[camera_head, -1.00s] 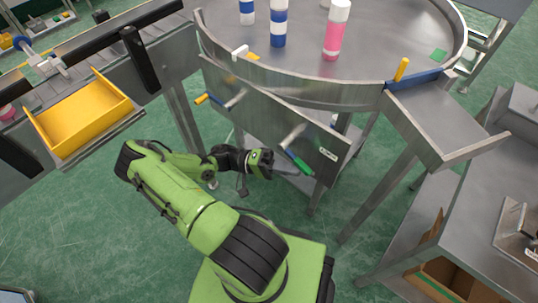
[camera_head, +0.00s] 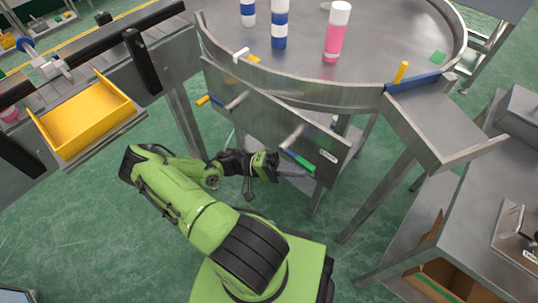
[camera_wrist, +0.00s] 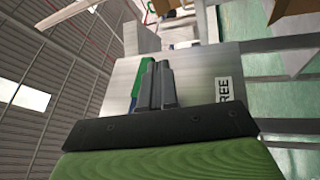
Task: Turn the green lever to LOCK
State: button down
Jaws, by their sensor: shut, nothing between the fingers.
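The green lever (camera_head: 299,161) is mounted on the steel panel (camera_head: 262,124) below the round table and slants down to the right. In the wrist view the green lever (camera_wrist: 143,78) shows just left of my fingers, partly hidden behind them. My gripper (camera_head: 276,167) is shut and empty, close to the lever's left side in the head view; I cannot tell whether they touch. The shut fingers (camera_wrist: 156,86) point at the panel in the wrist view.
A yellow-handled lever (camera_head: 204,100) sits on the panel's left part. The round steel table (camera_head: 372,55) above carries a pink can (camera_head: 336,34) and blue-and-white cans (camera_head: 279,27). A yellow drawer (camera_head: 86,118) juts out at left. Table legs stand near the arm.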

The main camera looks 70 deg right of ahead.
jog(key=w+f+b, duration=0.3)
jog(key=w+f, duration=0.5)
jog(key=w, duration=0.1)
jog(key=shift+w, duration=0.2)
jog(key=shift+f, duration=0.1)
dwell(0.8)
